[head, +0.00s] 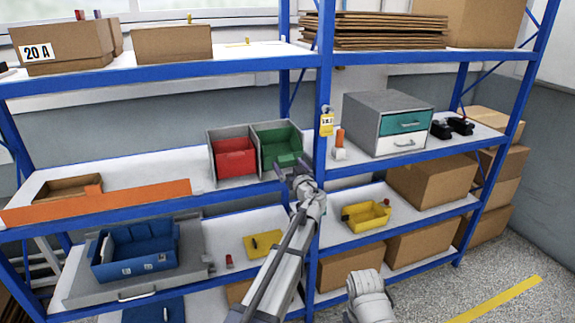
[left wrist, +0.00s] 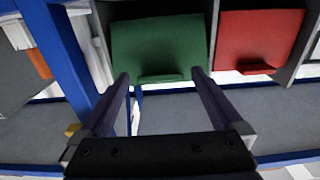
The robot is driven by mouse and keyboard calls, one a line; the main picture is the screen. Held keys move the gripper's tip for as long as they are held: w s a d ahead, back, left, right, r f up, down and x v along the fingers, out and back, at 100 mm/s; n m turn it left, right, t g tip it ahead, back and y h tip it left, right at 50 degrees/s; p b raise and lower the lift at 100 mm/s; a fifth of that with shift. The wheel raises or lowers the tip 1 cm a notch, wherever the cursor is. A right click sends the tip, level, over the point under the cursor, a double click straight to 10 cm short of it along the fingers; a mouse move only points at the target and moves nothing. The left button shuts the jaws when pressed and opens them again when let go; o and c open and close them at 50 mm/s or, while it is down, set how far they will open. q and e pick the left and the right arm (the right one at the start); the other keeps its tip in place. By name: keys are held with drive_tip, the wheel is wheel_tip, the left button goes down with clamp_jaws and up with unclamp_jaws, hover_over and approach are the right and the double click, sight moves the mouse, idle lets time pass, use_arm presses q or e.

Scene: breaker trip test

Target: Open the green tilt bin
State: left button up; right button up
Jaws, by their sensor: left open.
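The green tilt bin (head: 281,143) sits in the right half of a grey two-bay housing on the middle shelf, beside the red bin (head: 235,157). In the left wrist view the green bin's front (left wrist: 160,45) fills the top middle, with a lip (left wrist: 162,78) along its edge near my fingers. My left gripper (head: 293,172) is open and empty, in front of the green bin's lower edge. In the left wrist view its fingertips (left wrist: 160,76) lie either side of the lip; I cannot tell whether they touch it. My right gripper is out of view.
A blue upright post (head: 322,110) stands just right of the bins. A grey drawer cabinet (head: 385,122) and an orange-and-white item (head: 339,145) are beyond it. An orange strip (head: 100,203) edges the shelf at left.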

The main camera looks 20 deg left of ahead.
use_arm(q)
drive_tip(key=v, duration=0.6)
drive_tip(key=shift+s, duration=0.25)
drive_tip(key=shift+d, duration=0.15)
drive_tip(key=s+d+f+m+g+h, duration=0.2)
drive_tip(key=s+f+g, duration=0.3)
drive_tip(key=s+f, duration=0.4)
drive_tip(key=s+d+f+m+g+h, duration=0.15)
drive_tip(key=s+f+g, duration=0.25)
drive_tip(key=s+f, duration=0.55)
drive_tip(key=s+d+f+m+g+h, duration=0.1)
drive_tip(key=s+d, duration=0.4)
drive_tip(key=s, duration=0.5)
drive_tip(key=s+d+f+m+g+h, duration=0.2)
drive_tip(key=s+d+m+g+h, duration=0.2)
drive_tip(key=s, duration=0.6)
drive_tip(key=shift+d+m+g, duration=0.6)
drive_tip(key=shift+m, duration=0.45)
drive_tip(key=shift+f, duration=0.15)
